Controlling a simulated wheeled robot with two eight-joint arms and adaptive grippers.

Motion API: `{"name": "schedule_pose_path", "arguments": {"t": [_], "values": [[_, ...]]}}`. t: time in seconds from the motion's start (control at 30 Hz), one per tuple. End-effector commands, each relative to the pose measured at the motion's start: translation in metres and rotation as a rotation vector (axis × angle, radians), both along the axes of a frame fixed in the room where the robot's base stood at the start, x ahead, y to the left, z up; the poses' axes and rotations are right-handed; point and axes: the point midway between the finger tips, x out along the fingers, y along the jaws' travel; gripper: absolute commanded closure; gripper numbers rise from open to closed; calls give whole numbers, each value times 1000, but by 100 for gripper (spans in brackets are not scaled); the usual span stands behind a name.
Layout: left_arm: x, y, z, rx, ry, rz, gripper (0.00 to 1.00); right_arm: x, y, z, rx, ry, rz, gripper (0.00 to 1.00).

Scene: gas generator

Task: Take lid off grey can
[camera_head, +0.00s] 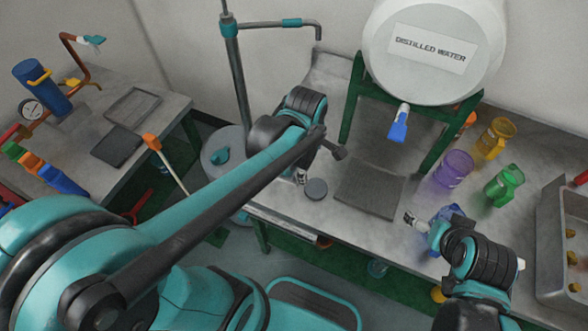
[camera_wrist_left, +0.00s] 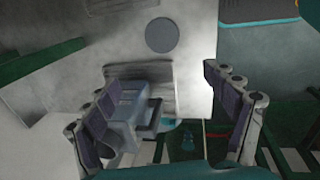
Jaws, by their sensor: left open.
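A small round dark grey piece (camera_head: 316,189) lies on the bench near its front left edge and also shows as a flat grey disc in the left wrist view (camera_wrist_left: 162,35). I cannot tell if it is a lid alone or the top of a can. My left gripper (camera_head: 301,177) is just left of it, mostly hidden by my arm. In the left wrist view the fingers (camera_wrist_left: 165,115) are spread apart, with the disc beyond them. A large grey drum (camera_head: 214,143) stands left of the bench. My right gripper (camera_head: 411,219) is over the bench beside a blue container (camera_head: 446,213).
A white distilled water tank (camera_head: 425,75) with a blue tap stands on a green frame. A dark grey mat (camera_head: 370,190) lies right of the disc. Purple (camera_head: 454,169), green (camera_head: 504,186) and yellow (camera_head: 495,138) containers stand farther right. A blocky grey-blue part (camera_wrist_left: 130,105) shows between the left fingers.

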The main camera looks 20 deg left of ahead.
Motion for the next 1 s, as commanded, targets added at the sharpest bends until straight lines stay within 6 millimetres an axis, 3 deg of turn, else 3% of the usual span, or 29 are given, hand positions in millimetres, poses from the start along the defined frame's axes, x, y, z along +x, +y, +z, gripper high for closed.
{"name": "schedule_pose_path", "arguments": {"t": [0.3,0.5,0.67,1.0], "values": [[-52,21,33,337,-266,-971,15,0,0,0,0,0,0,0],[-69,28,36,567,-334,-1360,15,0,0,0,0,0,0,0],[-73,30,37,646,-343,-1475,15,0,0,0,0,0,0,0],[-73,30,37,653,-343,-1486,15,0,0,0,0,0,0,0]]}}
